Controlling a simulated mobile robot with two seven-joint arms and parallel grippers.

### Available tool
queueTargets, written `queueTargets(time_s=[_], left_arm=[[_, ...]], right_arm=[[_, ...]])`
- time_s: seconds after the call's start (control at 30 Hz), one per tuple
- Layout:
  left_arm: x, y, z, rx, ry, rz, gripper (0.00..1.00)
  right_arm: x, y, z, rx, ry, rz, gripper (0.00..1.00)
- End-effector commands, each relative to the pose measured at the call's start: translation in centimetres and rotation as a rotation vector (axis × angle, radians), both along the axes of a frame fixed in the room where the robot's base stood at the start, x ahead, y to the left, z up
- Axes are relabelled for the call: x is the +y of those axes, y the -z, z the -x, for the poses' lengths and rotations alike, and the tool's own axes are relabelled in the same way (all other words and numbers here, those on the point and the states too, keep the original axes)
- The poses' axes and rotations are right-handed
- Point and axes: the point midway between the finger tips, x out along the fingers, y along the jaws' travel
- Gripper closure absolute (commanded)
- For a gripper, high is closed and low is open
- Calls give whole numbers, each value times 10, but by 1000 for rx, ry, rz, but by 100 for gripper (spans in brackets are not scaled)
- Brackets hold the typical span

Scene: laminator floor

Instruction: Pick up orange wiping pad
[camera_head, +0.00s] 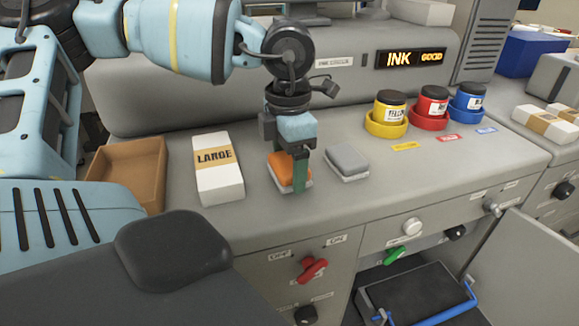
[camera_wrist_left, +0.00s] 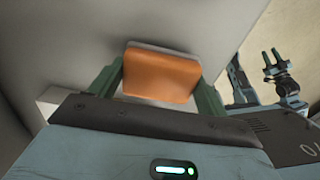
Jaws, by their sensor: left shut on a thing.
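The orange wiping pad (camera_head: 279,168) is at the counter's middle, with an orange top and a pale lower layer. My left gripper (camera_head: 296,172) points down and is shut on it. In the left wrist view, the orange pad (camera_wrist_left: 160,75) sits between the two green fingers (camera_wrist_left: 160,88). I cannot tell whether it touches the counter. My right gripper (camera_wrist_left: 272,62) shows small at the right of the left wrist view, with its two fingers apart and nothing between them.
A grey pad (camera_head: 347,160) lies close right of the gripper. A white LARGE pack (camera_head: 218,180) and a brown tray (camera_head: 128,170) stand left. Yellow (camera_head: 387,125), red (camera_head: 430,118) and blue (camera_head: 468,108) ink holders stand right. The ink machine (camera_head: 220,100) rises behind.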

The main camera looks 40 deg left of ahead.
Motion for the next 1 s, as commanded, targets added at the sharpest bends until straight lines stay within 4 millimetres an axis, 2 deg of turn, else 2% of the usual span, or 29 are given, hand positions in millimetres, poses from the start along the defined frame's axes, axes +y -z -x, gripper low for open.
queueTargets(time_s=[0.17, 0.4, 0.7, 1.0], left_arm=[[0, -21, -1, -1, 2, -2, 47], [-54, -21, 16, 5, 7, -6, 47], [-114, -28, 34, 3, 5, -5, 47], [-147, -33, 45, 1, 3, -2, 47]], right_arm=[[0, 8, 6, 16, -1, 0, 64], [1, 26, 17, 48, -2, 0, 64], [1, 42, 20, 65, -4, 0, 64], [2, 51, 25, 79, -5, 0, 64]])
